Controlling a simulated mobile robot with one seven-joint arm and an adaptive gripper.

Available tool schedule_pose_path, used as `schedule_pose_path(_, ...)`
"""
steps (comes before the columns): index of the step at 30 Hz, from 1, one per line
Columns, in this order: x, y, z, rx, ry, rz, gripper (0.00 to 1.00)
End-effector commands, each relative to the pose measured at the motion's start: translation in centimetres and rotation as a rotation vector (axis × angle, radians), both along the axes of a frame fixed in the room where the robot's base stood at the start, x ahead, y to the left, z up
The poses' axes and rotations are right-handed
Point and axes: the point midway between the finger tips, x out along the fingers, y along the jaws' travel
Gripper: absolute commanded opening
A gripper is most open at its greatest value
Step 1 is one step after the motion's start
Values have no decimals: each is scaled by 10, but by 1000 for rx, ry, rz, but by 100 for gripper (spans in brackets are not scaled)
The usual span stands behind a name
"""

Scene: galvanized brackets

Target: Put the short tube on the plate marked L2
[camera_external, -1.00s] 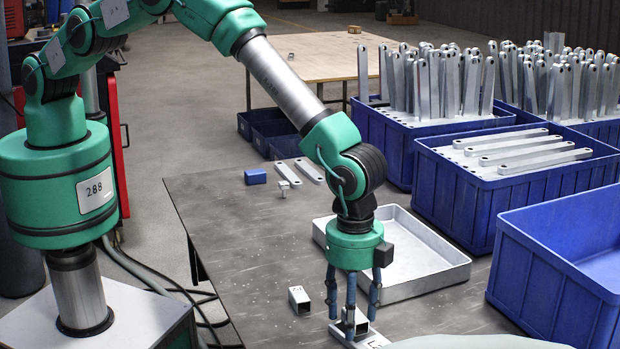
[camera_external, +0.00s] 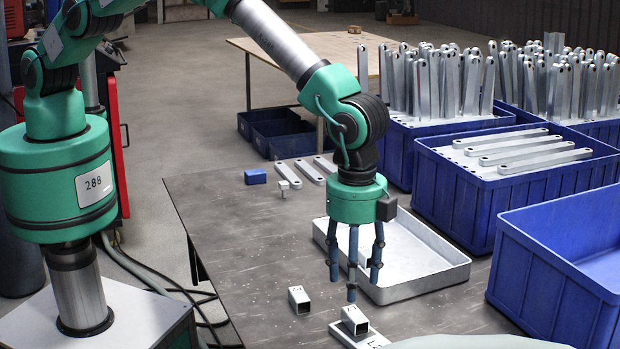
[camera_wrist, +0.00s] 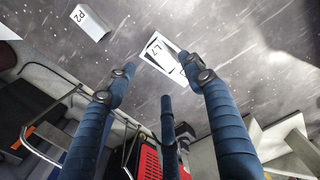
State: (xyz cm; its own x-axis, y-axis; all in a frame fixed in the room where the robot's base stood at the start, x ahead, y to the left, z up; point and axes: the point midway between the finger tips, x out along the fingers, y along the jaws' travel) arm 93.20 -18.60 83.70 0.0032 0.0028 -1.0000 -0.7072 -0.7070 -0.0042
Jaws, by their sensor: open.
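A short square metal tube (camera_external: 354,320) lies on the near part of the table, on a pale flat plate (camera_external: 372,341) whose dark marking looks like L2. The plate is cut off by the lower edge and a pale shape. My gripper (camera_external: 350,280) hangs above this tube, its fingers spread, open and empty, clear of it. A second square tube (camera_external: 299,300) lies on the bare table to the left. In the wrist view, one tube (camera_wrist: 88,22) reads P2. The tube on the plate (camera_wrist: 160,50) carries a mark like L7, beyond my open fingers.
A shallow metal tray (camera_external: 425,290) stands just behind and right of my gripper. Flat bars (camera_external: 308,172) and a small blue block (camera_external: 255,176) lie at the table's back. Blue crates (camera_external: 470,215) stand along the right. The table's left middle is clear.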

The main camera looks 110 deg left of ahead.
Motion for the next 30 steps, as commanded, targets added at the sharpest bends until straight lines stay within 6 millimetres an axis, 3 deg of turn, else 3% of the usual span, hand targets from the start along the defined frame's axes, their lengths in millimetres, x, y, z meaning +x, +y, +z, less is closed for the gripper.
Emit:
schedule_pose_path(3,0,0,19,-1,-2,0,53)
schedule_pose_path(9,-1,0,34,0,1,0,53)
schedule_pose_path(30,0,0,37,0,0,0,53)
